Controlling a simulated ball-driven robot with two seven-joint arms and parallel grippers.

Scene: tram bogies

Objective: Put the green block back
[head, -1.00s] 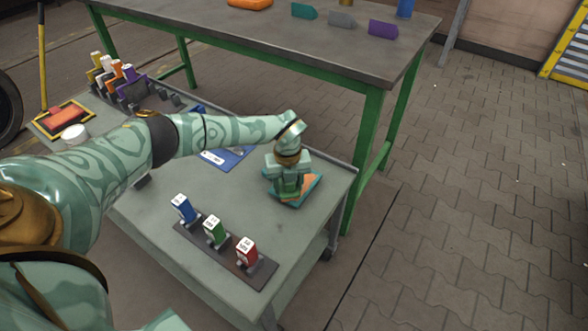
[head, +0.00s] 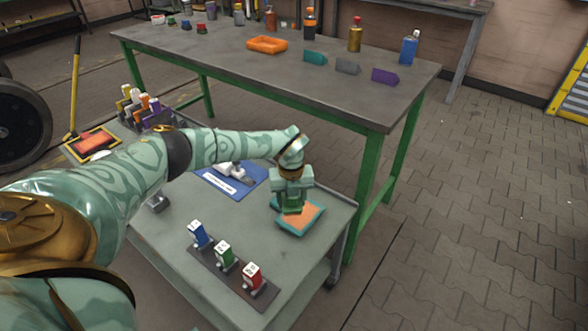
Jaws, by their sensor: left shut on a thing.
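My left gripper (head: 292,203) is over the right part of the grey-green cart, shut on a green block (head: 291,208) that is mostly hidden between the fingers. Just below and in front of it is a teal-rimmed tray with an orange surface (head: 302,217); I cannot tell whether the block touches it. A dark rack (head: 207,261) near the cart's front edge carries a blue block (head: 198,235), another green block (head: 224,255) and a red block (head: 252,276), each with a pale marked top. My right gripper is not in view.
A holder with several coloured upright pieces (head: 138,103) stands at the cart's far left. Behind is a green-legged table (head: 200,48) with an orange tray (head: 267,45) and bottles. The cart is clear between rack and teal-rimmed tray.

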